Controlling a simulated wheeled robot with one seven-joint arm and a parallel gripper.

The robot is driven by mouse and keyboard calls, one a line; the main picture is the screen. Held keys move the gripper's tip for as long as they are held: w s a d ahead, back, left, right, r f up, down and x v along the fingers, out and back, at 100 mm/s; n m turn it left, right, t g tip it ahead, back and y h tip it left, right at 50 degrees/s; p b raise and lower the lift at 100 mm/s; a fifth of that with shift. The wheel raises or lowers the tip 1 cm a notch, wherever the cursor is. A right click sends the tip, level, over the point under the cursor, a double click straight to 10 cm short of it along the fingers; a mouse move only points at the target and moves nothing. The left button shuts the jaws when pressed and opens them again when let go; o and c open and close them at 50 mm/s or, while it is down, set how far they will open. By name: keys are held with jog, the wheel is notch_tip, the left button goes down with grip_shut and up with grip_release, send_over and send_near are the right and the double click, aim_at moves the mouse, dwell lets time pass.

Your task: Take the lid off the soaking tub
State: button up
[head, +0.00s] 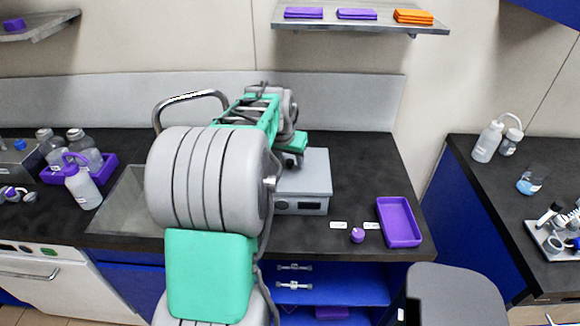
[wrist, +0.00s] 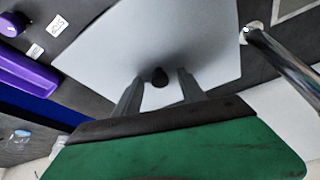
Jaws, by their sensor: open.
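A grey box-shaped tub (head: 302,205) with a dark front panel stands on the black counter in the head view, partly behind my arm. Its flat grey top, which looks like the lid (wrist: 205,35), fills the middle of the wrist view. A small black knob (wrist: 160,77) stands on it. My gripper (wrist: 160,82) is open, with one finger on each side of the knob in the picture. I cannot tell whether the fingers reach down to the knob's height or touch it. In the head view the fingers are hidden behind my arm.
A purple tray (head: 400,222), a purple-topped round item (head: 357,236) and small labels lie right of the tub. A sink (head: 122,205) with a curved metal tap (head: 190,96) is at left. A shelf (head: 360,22) hangs above. Bottles (head: 82,186) stand at far left.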

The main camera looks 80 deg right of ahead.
grip_shut()
dwell(0.4)
jog(key=shift+r, duration=0.1)
